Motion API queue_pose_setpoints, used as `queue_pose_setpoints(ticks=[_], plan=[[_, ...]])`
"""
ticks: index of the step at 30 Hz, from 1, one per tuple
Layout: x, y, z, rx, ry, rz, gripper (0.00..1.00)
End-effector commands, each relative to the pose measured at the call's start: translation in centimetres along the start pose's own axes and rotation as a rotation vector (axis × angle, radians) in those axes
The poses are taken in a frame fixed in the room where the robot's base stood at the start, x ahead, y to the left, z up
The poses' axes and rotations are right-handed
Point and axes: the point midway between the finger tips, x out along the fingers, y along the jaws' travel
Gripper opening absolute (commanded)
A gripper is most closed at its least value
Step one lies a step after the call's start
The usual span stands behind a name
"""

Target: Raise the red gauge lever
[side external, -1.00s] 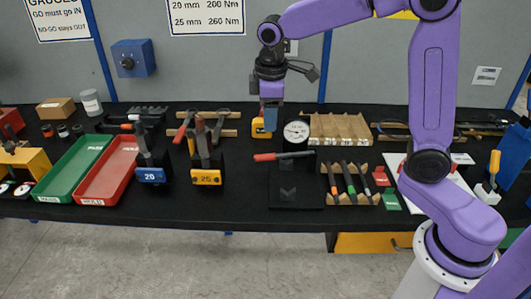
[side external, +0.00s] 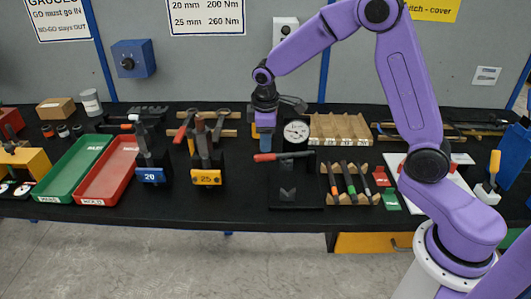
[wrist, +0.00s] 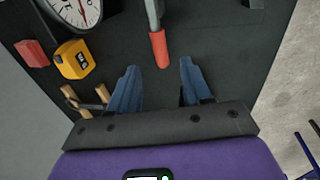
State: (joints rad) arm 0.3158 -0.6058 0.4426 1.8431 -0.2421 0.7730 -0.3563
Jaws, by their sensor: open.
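The red gauge lever (side external: 265,157) sticks out to the left from the dial gauge stand (side external: 288,172) and lies about level. In the wrist view the red grip of the lever (wrist: 159,48) points toward my gripper (wrist: 162,80). My gripper is open and empty, its two blue fingers apart, with the lever tip just beyond the gap between them. In the side view my gripper (side external: 265,146) is right above the red end of the lever. Whether it touches the lever I cannot tell. The dial gauge (side external: 296,131) stands right of my gripper, and shows in part in the wrist view (wrist: 80,8).
A yellow tape measure (wrist: 74,60) lies near the gauge. The bench front below the lever is clear.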

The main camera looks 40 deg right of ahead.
Motion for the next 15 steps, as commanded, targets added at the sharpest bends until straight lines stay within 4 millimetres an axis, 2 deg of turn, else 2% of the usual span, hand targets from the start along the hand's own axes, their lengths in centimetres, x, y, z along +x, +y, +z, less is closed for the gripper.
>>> queue_pose_setpoints(ticks=[1,6,12,15], plan=[[1.1,-0.1,0.1,-0.001,-0.005,-0.003,0.48],[4.0,-0.1,0.1,0.000,-0.004,-0.003,0.48],[6.0,0.0,0.0,0.000,-0.001,-0.001,0.48],[6.5,0.0,0.0,0.000,0.000,0.000,0.48]])
